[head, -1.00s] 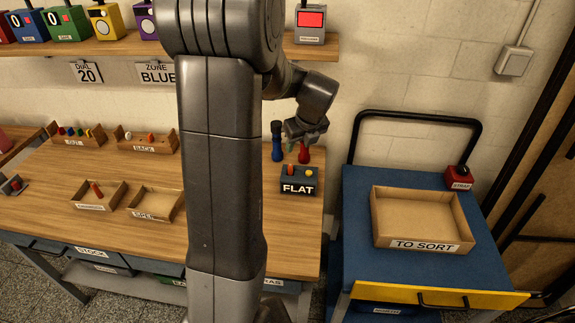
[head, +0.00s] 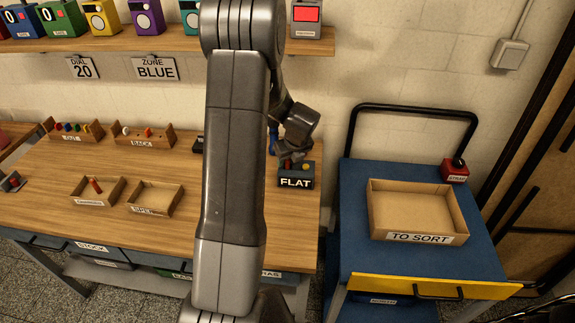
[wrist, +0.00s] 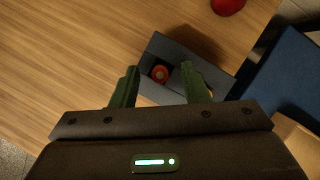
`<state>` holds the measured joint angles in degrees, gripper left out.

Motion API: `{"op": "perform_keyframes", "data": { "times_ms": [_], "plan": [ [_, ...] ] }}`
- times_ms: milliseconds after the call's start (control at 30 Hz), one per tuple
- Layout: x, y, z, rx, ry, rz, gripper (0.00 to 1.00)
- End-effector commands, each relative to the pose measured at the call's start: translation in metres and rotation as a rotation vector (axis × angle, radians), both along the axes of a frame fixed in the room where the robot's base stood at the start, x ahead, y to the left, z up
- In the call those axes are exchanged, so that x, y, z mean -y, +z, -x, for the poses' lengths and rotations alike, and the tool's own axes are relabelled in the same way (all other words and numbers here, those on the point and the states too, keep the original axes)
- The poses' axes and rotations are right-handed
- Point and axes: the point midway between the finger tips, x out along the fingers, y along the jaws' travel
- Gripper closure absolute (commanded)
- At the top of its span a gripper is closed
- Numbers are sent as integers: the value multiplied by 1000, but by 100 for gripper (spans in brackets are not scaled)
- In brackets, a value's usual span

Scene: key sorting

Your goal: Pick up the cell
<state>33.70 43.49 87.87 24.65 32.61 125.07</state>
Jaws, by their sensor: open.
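The dark holder labelled FLAT (head: 296,182) stands at the right end of the workbench. In the wrist view the holder (wrist: 172,52) has a round red-orange cell (wrist: 160,74) in it, seen end-on. A yellow cell (head: 306,167) also sits in the holder, at its right. In the wrist view the right finger mostly hides it. My gripper (wrist: 159,70) is open above the holder, with one finger on each side of the red cell. I cannot tell how high the fingertips are.
A red object (wrist: 228,4) stands near the holder, and a blue one (head: 272,139) is partly behind my arm. The TO SORT tray (head: 375,218) is on the blue cart to the right. Small wooden trays (head: 133,202) lie to the left. A shelf (head: 150,45) hangs above.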

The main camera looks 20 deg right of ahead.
Motion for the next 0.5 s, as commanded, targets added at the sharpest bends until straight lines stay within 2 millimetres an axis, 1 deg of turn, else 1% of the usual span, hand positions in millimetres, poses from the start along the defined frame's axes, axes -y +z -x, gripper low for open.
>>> {"op": "perform_keyframes", "data": {
  "times_ms": [267,367,400,467,500],
  "plan": [
    [0,-3,-1,1,0,1,59],
    [0,-2,-1,1,0,1,76],
    [0,-2,-1,1,0,1,84],
    [0,-2,-1,1,0,1,96],
    [0,-2,-1,1,0,1,100]
  ]
}}
